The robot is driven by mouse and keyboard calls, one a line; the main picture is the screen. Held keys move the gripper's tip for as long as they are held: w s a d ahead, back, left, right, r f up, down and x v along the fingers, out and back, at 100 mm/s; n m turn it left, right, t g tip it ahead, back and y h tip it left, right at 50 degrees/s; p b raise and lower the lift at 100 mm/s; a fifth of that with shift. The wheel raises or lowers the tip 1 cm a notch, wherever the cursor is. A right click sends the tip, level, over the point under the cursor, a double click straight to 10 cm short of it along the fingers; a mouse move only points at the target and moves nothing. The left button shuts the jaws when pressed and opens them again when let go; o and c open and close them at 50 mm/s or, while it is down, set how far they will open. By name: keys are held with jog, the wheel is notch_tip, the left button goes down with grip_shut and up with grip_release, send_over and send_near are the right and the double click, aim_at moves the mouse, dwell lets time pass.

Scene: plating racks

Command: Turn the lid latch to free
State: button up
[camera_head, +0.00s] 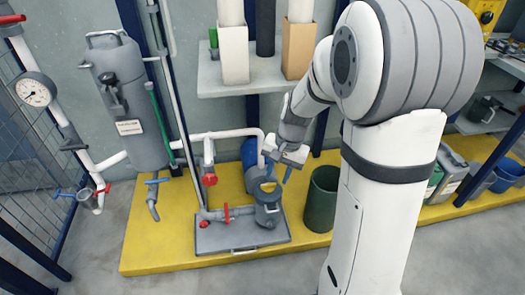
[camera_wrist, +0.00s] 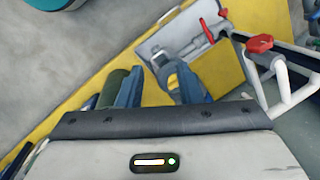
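A grey pump pot (camera_head: 267,212) stands in front of a blue motor (camera_head: 250,158) on a grey tray. A small yellow part (camera_head: 268,187) sits on its top; it may be the lid latch, but I cannot tell for sure which way it is turned. My gripper (camera_head: 278,168) is just above and slightly right of the pot. In the wrist view my gripper (camera_wrist: 160,74) has two blue fingers spread apart with nothing held between them. The yellow part (camera_wrist: 173,82) shows beyond the gap, close to the right finger. No contact is visible.
A grey upright vessel (camera_head: 130,95) with a handled top stands left. Red-handled valves (camera_head: 209,180) and white pipes rise left of the pump. A dark green bin (camera_head: 321,200) stands close on the right. A shelf (camera_head: 215,78) with boxes hangs above. The grey floor in front is clear.

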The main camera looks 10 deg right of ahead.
jog(key=w+d+f+m+y+p, duration=0.1)
jog(key=w+f+m+p, duration=0.15)
jog(key=w+p, duration=0.2)
jog(key=w+d+f+m+y+p, duration=0.1)
jog(key=w+f+m+p, duration=0.1)
jog(key=w+m+p, duration=0.3)
jog(key=m+p, duration=0.4)
jog(key=p, duration=0.1)
send_near(269, 184)
jog(key=f, duration=0.1)
jog(key=x, duration=0.7)
jog(key=shift+a+f+b, duration=0.25)
jog(key=shift+a+b, duration=0.05)
jog(key=shift+b, duration=0.05)
jog(key=shift+c, duration=0.5)
grip_shut()
